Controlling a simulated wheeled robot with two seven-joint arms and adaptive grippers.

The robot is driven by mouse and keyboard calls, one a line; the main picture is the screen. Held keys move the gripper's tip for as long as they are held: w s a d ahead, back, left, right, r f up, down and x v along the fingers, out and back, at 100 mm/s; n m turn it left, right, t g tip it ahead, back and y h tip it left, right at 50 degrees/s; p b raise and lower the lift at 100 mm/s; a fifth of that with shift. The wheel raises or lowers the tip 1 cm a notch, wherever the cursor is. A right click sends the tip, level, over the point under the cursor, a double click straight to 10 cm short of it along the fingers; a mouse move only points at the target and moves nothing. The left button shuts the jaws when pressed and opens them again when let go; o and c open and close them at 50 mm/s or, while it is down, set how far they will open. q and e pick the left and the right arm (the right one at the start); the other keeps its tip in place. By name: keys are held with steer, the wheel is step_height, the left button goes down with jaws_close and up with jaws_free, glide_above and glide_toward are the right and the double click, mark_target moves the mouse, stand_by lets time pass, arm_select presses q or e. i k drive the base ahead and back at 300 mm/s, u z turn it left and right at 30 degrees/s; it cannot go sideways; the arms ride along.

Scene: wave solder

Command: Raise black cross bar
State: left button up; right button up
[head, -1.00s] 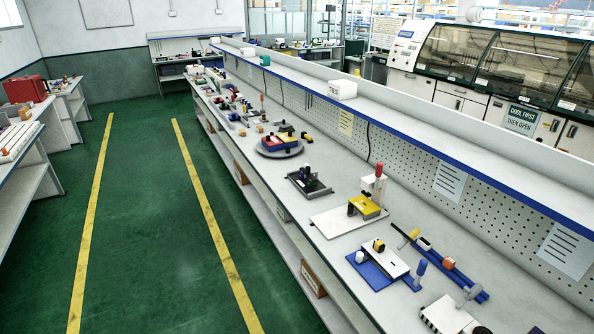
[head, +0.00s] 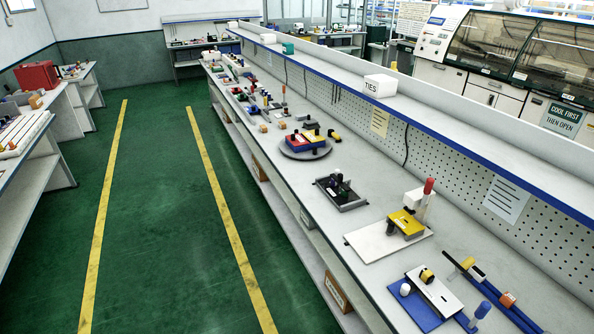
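The long workbench (head: 270,165) runs from the near right to the far left. A dark tray-like fixture (head: 342,191) with black upright parts and a small green piece stands on it. I cannot tell whether any of these black parts is the cross bar. Nearer, a yellow fixture (head: 407,222) with a red-topped handle stands on a white plate (head: 372,240). A blue base (head: 414,306) carries a white plate with a yellow-and-black knob. Neither of my grippers is in view.
A green floor aisle (head: 165,200) with yellow lines lies open left of the bench. Side benches (head: 35,160) stand at the left. A shelf with a white TIES box (head: 380,85) runs along the bench. A large machine (head: 500,55) stands behind it.

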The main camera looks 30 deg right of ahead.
mark_target(339, 179)
steer(key=u, duration=0.1)
steer(key=i, duration=0.7)
steer(key=z, duration=0.55)
steer(key=i, duration=0.75)
steer(key=z, duration=0.6)
